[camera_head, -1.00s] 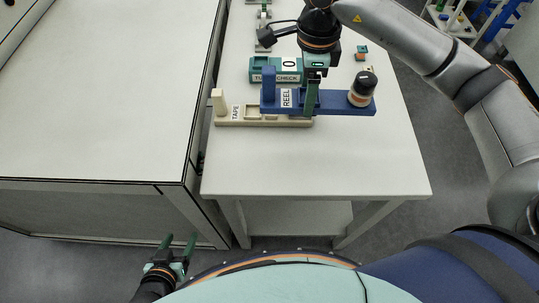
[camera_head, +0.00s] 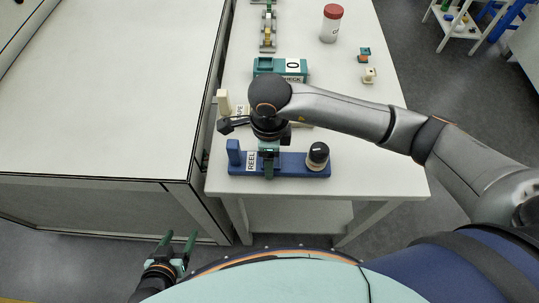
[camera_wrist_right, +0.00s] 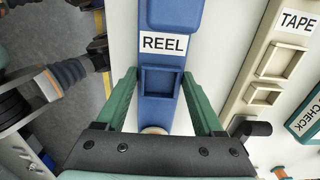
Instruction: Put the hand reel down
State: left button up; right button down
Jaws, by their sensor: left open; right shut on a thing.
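The hand reel (camera_head: 300,169) is a long blue bar marked REEL, with a blue post at its left end and a dark-topped, pale-banded knob (camera_head: 317,155) at its right end. It lies across the front part of the white table; I cannot tell whether it touches the top. My right gripper (camera_head: 268,166) comes down on its middle and is shut on the bar. In the right wrist view the green fingers stand on both sides of the blue bar (camera_wrist_right: 161,60). My left gripper (camera_head: 179,242) is open and empty, low in front of the table.
Just behind stands the cream TAPE holder (camera_head: 223,103), partly hidden by my right arm. A teal CHECK block (camera_head: 268,66), a red-capped white bottle (camera_head: 331,25) and small parts (camera_head: 369,75) are farther back. The white table's (camera_head: 375,175) front right is clear.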

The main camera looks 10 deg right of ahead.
jog(key=shift+f, duration=0.1)
jog(key=shift+f, duration=0.15)
grip_release()
jog(key=shift+r, duration=0.4)
notch_tip(320, 180, up, 12)
jog(key=shift+f, duration=0.25)
dwell(0.5)
